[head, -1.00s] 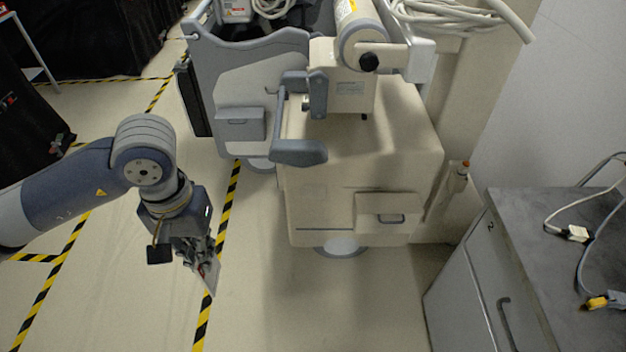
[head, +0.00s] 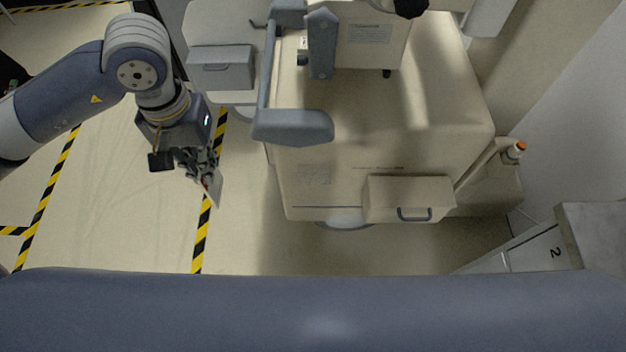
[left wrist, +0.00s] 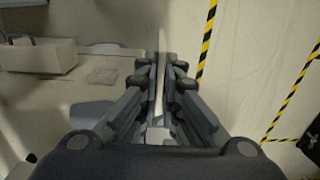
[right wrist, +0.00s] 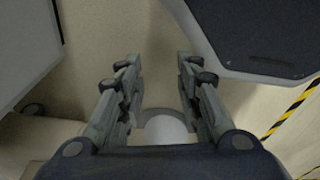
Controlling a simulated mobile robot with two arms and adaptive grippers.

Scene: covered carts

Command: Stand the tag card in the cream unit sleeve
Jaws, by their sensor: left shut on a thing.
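My left gripper (head: 205,170) is shut on the tag card (head: 215,190), a thin pale card that points down and to the right in the head view. In the left wrist view the card (left wrist: 160,75) shows edge-on between the fingers. The cream unit (head: 400,120) stands to the right of this gripper, apart from it. A faint flat patch on its front, which looks like the sleeve (head: 315,174), also shows in the left wrist view (left wrist: 102,76). My right gripper (right wrist: 158,75) is open and empty in the right wrist view.
A cream bin with a dark handle (head: 408,195) juts from the unit's front. A grey armrest-like part (head: 292,126) overhangs its left side. A grey unit with its own bin (head: 222,68) stands behind. A grey cabinet (head: 535,250) is at right. Floor left of the unit is clear.

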